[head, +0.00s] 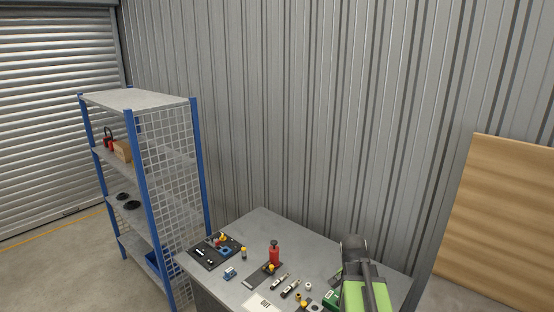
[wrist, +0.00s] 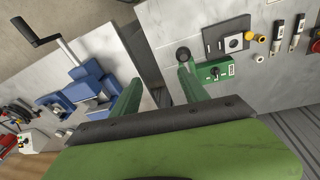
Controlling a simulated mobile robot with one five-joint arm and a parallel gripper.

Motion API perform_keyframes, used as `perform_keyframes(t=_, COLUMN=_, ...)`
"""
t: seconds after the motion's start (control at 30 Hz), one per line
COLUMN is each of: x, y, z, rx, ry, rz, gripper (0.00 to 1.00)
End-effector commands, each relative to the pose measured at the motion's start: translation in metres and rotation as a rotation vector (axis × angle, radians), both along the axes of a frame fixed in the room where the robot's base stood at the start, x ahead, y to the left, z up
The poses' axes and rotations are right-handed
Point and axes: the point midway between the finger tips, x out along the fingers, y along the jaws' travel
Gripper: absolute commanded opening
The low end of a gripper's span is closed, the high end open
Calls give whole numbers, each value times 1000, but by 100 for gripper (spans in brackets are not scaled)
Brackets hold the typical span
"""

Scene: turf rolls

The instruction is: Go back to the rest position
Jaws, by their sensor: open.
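My gripper (wrist: 158,76) shows in the wrist view with its two green fingers apart and nothing between them. It is above the gap between a grey bench top (wrist: 160,30) and another surface on the left. The right finger lies close to a green box with a dark knob (wrist: 214,71); I cannot tell whether they touch. In the head view my green and black arm stands at the bench's right side, and its fingertips cannot be made out.
The grey bench (head: 262,222) carries a dark tray of small parts (head: 205,258), a red bottle (head: 274,252) and several small items. A blue shelf rack (head: 130,180) stands left. A blue vise (wrist: 88,85) is left in the wrist view. A wooden panel (head: 500,220) stands right.

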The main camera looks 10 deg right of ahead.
Motion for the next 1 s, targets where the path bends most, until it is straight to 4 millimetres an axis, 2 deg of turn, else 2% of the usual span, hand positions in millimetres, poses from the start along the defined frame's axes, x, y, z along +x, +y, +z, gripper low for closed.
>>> perform_keyframes(t=0.03, x=13, y=38, z=-1, rx=24, ry=2, rz=158, gripper=52)
perform_keyframes(t=0.1, x=26, y=82, z=-2, rx=55, ry=6, rz=359, gripper=52)
perform_keyframes(t=0.23, x=39, y=154, z=-3, rx=99, ry=9, rz=680, gripper=52)
perform_keyframes(t=0.43, x=42, y=251, z=-4, rx=147, ry=3, rz=1110, gripper=52)
perform_keyframes(t=0.5, x=40, y=243, z=-41, rx=150, ry=12, rz=1090, gripper=52)
perform_keyframes(t=0.67, x=34, y=242, z=-89, rx=158, ry=27, rz=1085, gripper=52)
perform_keyframes(t=0.9, x=23, y=242, z=-170, rx=175, ry=55, rz=1081, gripper=52)
perform_keyframes(t=1.0, x=20, y=242, z=-188, rx=180, ry=63, rz=1080, gripper=52)
